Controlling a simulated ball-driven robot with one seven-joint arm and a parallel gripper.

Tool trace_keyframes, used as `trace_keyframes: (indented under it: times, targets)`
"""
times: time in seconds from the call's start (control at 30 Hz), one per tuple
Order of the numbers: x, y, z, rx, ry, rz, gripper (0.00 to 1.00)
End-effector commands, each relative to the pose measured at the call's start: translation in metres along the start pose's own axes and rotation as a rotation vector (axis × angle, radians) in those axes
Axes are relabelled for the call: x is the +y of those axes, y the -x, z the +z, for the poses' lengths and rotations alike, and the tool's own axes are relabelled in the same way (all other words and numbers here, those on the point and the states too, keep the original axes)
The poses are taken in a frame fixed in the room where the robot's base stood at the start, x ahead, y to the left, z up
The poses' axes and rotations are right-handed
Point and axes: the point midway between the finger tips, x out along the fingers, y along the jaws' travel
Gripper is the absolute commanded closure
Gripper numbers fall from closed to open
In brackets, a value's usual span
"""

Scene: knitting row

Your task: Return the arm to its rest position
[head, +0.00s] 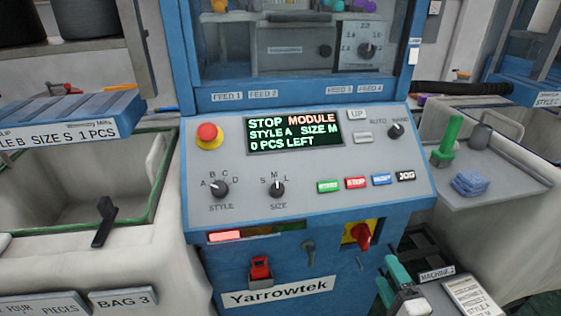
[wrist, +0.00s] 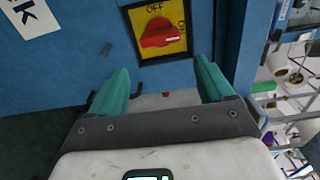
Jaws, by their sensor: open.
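My gripper (head: 392,290) is low at the right in the head view, in front of the blue lower front of the Yarrowtek machine (head: 277,290). In the wrist view my gripper (wrist: 165,88) shows two teal fingers spread apart with nothing between them. A red rotary switch on a yellow plate (wrist: 160,33) lies beyond the fingertips, apart from them. The same red switch (head: 362,235) shows in the head view, up and left of my gripper.
The control panel (head: 310,165) reads "STOP MODULE, STYLE A SIZE M, 0 PCS LEFT". A bin with a green rim (head: 85,180) stands at left. A side shelf (head: 500,170) at right holds a green-handled tool and blue cloth. A clipboard (head: 470,297) is near my gripper.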

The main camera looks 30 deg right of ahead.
Motion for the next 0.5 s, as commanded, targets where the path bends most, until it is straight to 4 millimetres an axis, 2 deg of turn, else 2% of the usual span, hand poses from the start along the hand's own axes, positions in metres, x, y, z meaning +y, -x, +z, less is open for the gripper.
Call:
trace_keyframes:
  times: [0.17, 0.27, 0.37, 0.5]
  targets:
    - [-0.002, 0.000, 0.005, -0.020, 0.023, 0.014, 0.19]
    - [-0.003, 0.001, 0.028, -0.110, 0.127, 0.081, 0.19]
    - [0.000, 0.008, 0.060, -0.259, 0.307, 0.192, 0.19]
    - [0.012, 0.036, 0.098, -0.506, 0.612, 0.372, 0.19]
